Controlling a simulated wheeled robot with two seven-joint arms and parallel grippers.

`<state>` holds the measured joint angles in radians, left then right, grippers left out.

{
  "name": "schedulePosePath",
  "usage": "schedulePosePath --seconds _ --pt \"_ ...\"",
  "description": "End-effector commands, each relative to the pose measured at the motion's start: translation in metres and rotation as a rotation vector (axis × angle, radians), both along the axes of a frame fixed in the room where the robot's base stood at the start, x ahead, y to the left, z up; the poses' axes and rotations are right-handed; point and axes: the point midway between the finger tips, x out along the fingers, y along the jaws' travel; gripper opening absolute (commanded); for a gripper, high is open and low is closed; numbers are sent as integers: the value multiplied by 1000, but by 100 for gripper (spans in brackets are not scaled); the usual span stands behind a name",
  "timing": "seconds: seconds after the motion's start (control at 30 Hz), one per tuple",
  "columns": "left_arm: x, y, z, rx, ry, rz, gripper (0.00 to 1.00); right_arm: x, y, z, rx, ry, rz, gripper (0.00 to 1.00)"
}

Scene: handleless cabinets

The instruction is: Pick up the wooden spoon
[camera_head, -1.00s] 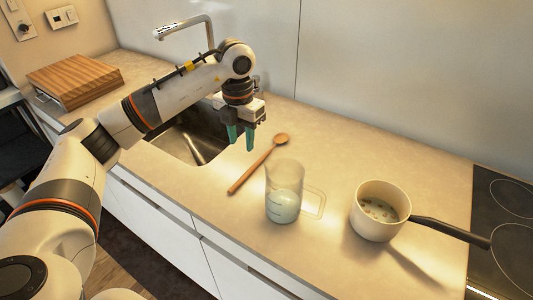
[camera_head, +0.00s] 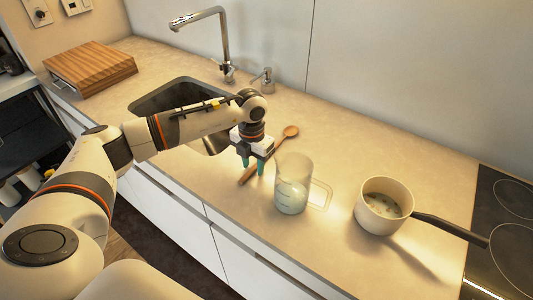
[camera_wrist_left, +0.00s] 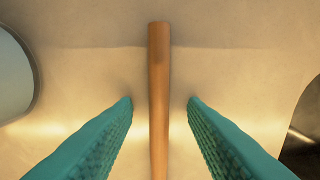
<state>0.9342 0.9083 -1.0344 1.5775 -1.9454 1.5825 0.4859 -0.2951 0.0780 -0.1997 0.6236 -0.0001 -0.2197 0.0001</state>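The wooden spoon (camera_head: 278,142) lies on the counter between the sink and the measuring jug, its bowl toward the wall. My left gripper (camera_head: 253,168) is over the spoon's handle, and its teal fingers hide part of it in the head view. In the left wrist view the spoon's handle (camera_wrist_left: 158,90) runs between the two fingers of my left gripper (camera_wrist_left: 160,104). The fingers are open, with a gap on each side of the handle. My right gripper is not in view.
A clear measuring jug (camera_head: 293,184) with pale liquid stands close right of the gripper. A saucepan (camera_head: 384,205) with its handle pointing right stands farther right, near the hob (camera_head: 505,230). The sink (camera_head: 150,103), tap (camera_head: 222,45) and wooden board (camera_head: 92,68) are to the left.

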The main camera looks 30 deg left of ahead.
Motion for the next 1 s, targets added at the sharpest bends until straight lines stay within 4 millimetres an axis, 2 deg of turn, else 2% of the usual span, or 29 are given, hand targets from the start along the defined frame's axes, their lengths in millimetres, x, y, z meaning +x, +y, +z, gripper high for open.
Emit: schedulePosePath --seconds 0.2,0.27,0.43,0.47,0.77,0.87,1.0 --pt "0 0 -2 -1 -1 -1 39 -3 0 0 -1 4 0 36" --pt "0 0 -2 -1 -1 -1 30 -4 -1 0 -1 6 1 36" --pt "0 0 -1 -1 -1 -1 3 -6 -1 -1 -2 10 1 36" --pt "0 0 -1 -1 -1 -1 0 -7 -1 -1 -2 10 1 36" --pt "1 0 1 -1 -2 -1 0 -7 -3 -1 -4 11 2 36" --pt "1 0 9 -1 -5 -1 0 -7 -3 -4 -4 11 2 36" --pt "2 -1 35 -2 -8 -2 0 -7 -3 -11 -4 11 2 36"
